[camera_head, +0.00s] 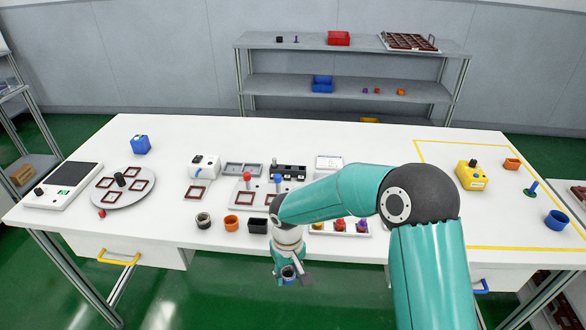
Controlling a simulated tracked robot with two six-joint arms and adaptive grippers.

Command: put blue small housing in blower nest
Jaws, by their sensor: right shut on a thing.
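My right gripper (288,274) hangs in front of the table's near edge, pointing down, at the lower middle of the head view. It is shut on a small dark blue piece (288,271), which looks like the blue small housing; the fingers hide part of it. A white machine (204,166), which looks like the blower, stands left of the table's middle. A dark red square frame (187,191) lies in front of it, likely its nest, and looks empty. The gripper is to the right of this frame and nearer to me. My left gripper is not in view.
A round turntable (104,200) with several red frames and a scale (62,186) stand at the left. My right arm covers part of the table's middle.

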